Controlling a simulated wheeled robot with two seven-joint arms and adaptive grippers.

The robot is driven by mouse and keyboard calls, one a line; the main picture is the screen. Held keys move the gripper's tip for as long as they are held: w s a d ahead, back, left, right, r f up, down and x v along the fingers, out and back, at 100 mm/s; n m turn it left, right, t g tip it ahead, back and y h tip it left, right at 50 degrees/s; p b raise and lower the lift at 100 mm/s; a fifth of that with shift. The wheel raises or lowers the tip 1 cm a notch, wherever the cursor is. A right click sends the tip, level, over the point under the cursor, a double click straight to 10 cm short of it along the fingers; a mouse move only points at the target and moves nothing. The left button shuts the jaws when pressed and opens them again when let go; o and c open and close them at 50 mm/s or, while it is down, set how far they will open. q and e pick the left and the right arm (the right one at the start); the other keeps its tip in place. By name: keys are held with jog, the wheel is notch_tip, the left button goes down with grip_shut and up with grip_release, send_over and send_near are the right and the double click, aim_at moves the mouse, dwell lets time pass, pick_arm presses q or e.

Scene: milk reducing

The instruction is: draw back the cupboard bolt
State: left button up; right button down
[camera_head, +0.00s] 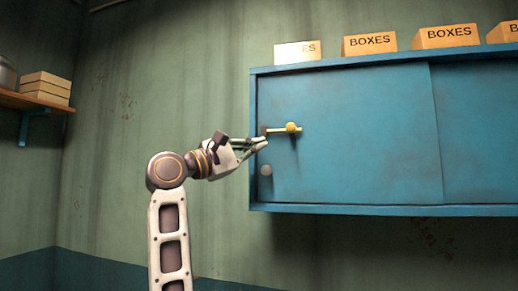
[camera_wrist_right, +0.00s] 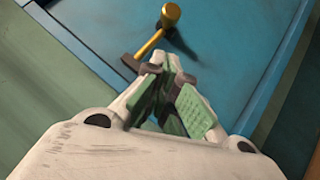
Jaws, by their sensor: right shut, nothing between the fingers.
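A blue wall cupboard (camera_head: 350,170) hangs at the right of the head view; it also fills the upper part of the right wrist view (camera_wrist_right: 230,60). A yellow bolt with a round knob (camera_head: 291,128) sits near the top left of its left door. In the right wrist view the bolt (camera_wrist_right: 152,42) lies just beyond my fingertips. My right gripper (camera_head: 264,142) is at the cupboard's left edge, just left of and below the bolt. Its fingertips (camera_wrist_right: 168,72) are together and hold nothing. I cannot tell whether they touch the bolt. My left gripper is not in view.
Several boxes marked BOXES (camera_head: 369,44) stand on top of the cupboard. A shelf (camera_head: 30,102) with a wooden crate (camera_head: 45,88) is at the far left. The wall between is bare.

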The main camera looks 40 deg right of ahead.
jog(key=b+v, duration=0.2)
jog(key=v, duration=0.5)
jog(key=shift+a, duration=0.35)
jog(key=shift+s+f, duration=0.1)
